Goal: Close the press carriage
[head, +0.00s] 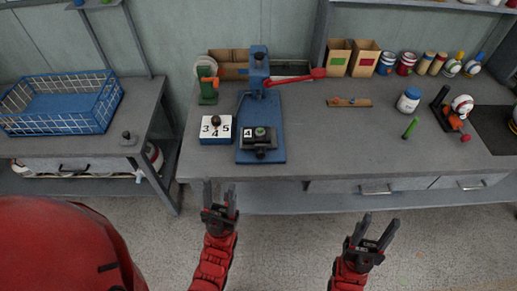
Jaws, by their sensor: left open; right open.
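The press (257,95) stands on the workbench, with a blue base plate, a blue column and a red lever (300,76) reaching right. My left gripper (220,196) is open and empty, in front of the bench edge and left of the carriage. My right gripper (374,232) is open and empty, lower and further right, also short of the bench. Neither gripper touches the press.
A white-and-blue numbered block (216,130) with a dark ball stands just left of the press. A green device (208,84) stands behind it. A white jar (408,101), a green marker (410,128) and a wooden strip (349,103) lie right.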

